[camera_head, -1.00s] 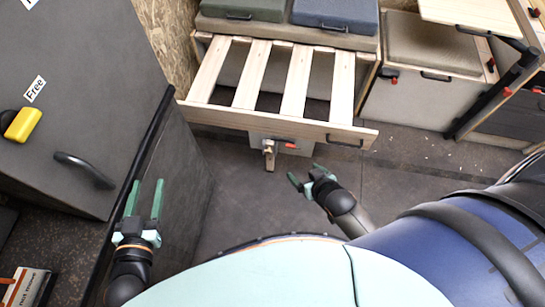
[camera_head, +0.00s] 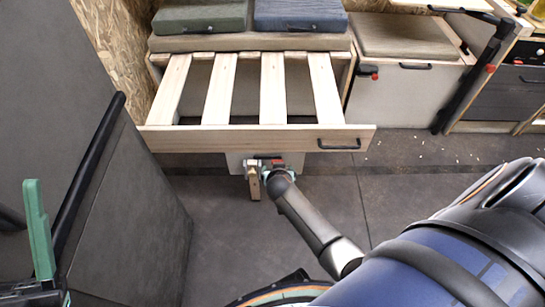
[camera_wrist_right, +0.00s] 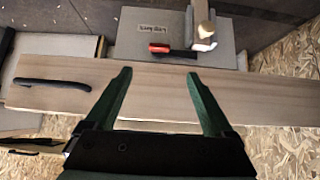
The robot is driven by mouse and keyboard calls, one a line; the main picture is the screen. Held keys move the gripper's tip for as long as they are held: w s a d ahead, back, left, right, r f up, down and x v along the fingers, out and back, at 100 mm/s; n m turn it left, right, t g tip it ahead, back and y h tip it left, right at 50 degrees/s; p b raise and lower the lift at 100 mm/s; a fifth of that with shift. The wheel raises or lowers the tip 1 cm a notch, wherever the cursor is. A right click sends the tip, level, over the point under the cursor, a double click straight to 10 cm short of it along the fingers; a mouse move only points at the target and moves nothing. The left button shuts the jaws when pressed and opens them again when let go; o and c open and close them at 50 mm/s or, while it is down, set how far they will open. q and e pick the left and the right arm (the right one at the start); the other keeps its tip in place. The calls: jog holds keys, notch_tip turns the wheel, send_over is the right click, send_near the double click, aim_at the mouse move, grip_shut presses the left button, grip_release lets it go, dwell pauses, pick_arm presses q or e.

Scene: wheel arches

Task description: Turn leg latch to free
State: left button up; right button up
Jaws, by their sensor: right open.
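The leg latch is a red-tipped lever (camera_wrist_right: 160,48) on a grey panel under the slatted bench. In the right wrist view it lies sideways, beside a small label reading "leg latch" (camera_wrist_right: 153,29) and a wooden leg (camera_wrist_right: 201,14). My right gripper (camera_wrist_right: 158,76) is open, with nothing between its green fingers. The latch lies ahead of the fingertips, and the pale front board passes behind them. In the head view my right gripper (camera_head: 271,172) is in front of the panel and partly covers the latch. My left gripper (camera_head: 40,235) shows one green finger at the left edge.
The slatted bench (camera_head: 230,140) juts out above the latch, with a dark handle (camera_head: 338,144) on its front board. A dark grey cabinet (camera_head: 130,200) stands on the left.

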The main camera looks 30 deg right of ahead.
pick_arm(q)
notch_tip(320, 180, down, 13)
jog(key=d+b, duration=0.1)
jog(key=b, duration=1.1)
jog(key=shift+w+d+f+n+g, duration=0.15)
jog(key=shift+w+d+n+g, duration=0.15)
jog(key=shift+n+g, duration=0.1)
pick_arm(e)
jog(key=x, duration=1.2)
jog(key=shift+f, duration=0.1)
grip_shut()
